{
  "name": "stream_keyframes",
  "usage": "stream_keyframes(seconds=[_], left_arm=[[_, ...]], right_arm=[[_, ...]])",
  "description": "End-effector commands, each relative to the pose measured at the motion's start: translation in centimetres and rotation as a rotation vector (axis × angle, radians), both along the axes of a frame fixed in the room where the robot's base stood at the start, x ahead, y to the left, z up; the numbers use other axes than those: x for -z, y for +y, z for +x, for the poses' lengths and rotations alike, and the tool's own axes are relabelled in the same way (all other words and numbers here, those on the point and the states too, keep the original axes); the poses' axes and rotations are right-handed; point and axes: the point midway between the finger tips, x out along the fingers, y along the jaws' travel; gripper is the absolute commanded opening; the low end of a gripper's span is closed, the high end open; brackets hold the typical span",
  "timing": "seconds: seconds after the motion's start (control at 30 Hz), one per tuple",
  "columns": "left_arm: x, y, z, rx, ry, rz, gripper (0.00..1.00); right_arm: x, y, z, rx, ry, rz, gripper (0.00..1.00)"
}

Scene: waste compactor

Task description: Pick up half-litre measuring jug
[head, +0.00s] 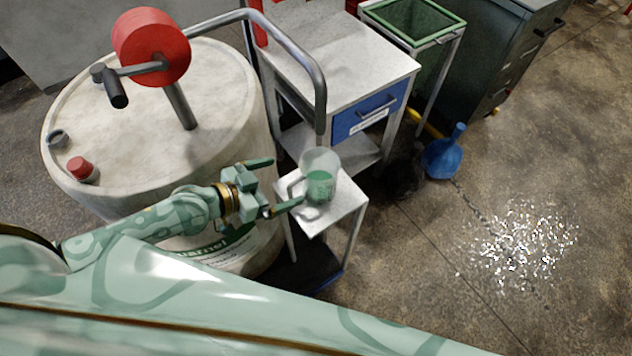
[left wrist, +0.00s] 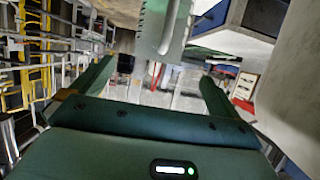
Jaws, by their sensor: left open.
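The measuring jug (head: 321,186) is clear with a green lower part and stands upright on a small white stand (head: 345,205). Its handle faces my left gripper (head: 287,181), which is open and empty just to the left of the jug. One finger points past the handle's upper side and the other ends close to the handle's lower side; I cannot tell whether it touches. In the left wrist view the jug (left wrist: 153,30), with its scale marks and pale handle, shows at the top, beyond the open fingers (left wrist: 158,73). My right gripper is not in view.
A white cart (head: 340,55) with a blue drawer stands behind the jug.

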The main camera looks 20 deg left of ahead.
Motion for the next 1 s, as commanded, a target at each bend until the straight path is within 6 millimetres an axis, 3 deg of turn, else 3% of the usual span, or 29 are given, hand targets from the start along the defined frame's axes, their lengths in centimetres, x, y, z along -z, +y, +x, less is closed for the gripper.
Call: stream_keyframes(seconds=[0.1,0.37,0.6,0.9,1.0], left_arm=[[1.0,-1.5,1.8,0.000,0.001,-0.003,1.00],[1.7,-2.9,3.5,0.001,0.000,0.000,1.00],[2.7,-5.1,6.4,0.000,0.001,-0.002,1.00],[3.0,-5.5,6.8,0.002,0.001,0.001,1.00],[3.0,-5.5,6.8,0.002,0.001,0.001,0.72]], right_arm=[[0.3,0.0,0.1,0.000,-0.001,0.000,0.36],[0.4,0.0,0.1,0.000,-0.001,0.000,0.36],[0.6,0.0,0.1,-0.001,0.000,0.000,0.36],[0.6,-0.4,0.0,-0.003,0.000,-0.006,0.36],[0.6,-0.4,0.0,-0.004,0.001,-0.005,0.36]])
